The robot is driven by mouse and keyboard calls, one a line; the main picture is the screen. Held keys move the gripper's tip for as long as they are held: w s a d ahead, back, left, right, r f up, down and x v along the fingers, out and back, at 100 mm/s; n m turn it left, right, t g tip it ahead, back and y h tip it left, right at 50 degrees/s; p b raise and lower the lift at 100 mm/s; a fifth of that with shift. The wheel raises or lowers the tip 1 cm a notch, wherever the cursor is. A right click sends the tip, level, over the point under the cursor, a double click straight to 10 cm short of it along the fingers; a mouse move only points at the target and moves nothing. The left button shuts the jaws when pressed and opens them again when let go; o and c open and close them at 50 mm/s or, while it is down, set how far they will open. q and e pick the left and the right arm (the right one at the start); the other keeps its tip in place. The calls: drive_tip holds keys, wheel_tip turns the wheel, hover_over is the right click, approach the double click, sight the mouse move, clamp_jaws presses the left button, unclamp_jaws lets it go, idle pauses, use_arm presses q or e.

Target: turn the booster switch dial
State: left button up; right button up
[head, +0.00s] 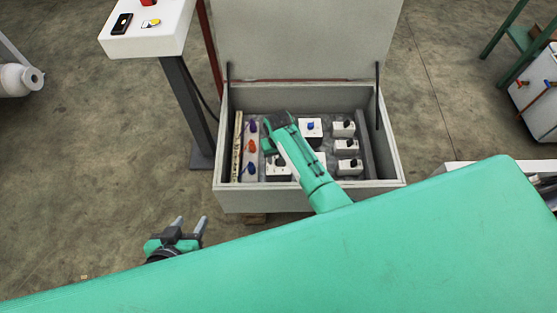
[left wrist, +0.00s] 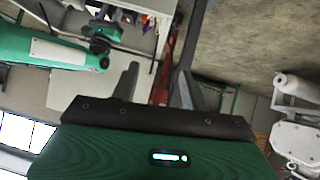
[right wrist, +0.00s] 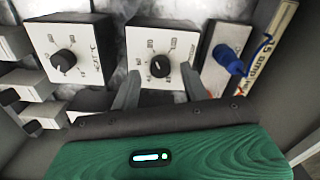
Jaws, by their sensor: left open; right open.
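A grey box with its lid raised (head: 310,197) holds several white dial units with knobs. My right gripper (head: 276,140) is down inside it, its fingers hidden in the head view. In the right wrist view the open fingers (right wrist: 160,85) straddle the lower edge of a white unit with a black dial (right wrist: 160,65). The dial lies just beyond the fingertips, and I cannot tell whether they touch it. That unit is partly hidden below my gripper in the head view (head: 278,170). Which dial is the booster switch is not readable. My left gripper (head: 190,223) is open and empty, outside the box.
A second black-dial unit (right wrist: 75,45) and a blue knob (right wrist: 230,60) flank the dial. More dial units (head: 345,147) stand at the box's right. The box walls enclose my right gripper. A white pedestal (head: 165,35) stands at the back left. The floor between it and my left gripper is clear.

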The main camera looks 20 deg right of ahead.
use_arm(q)
drive_tip(key=shift+w+d+t, duration=0.15)
drive_tip(key=shift+d+t, duration=0.15)
drive_tip(key=shift+d, duration=0.3)
use_arm(e)
drive_tip(key=shift+f, duration=0.8)
drive_tip(key=shift+c, duration=0.4)
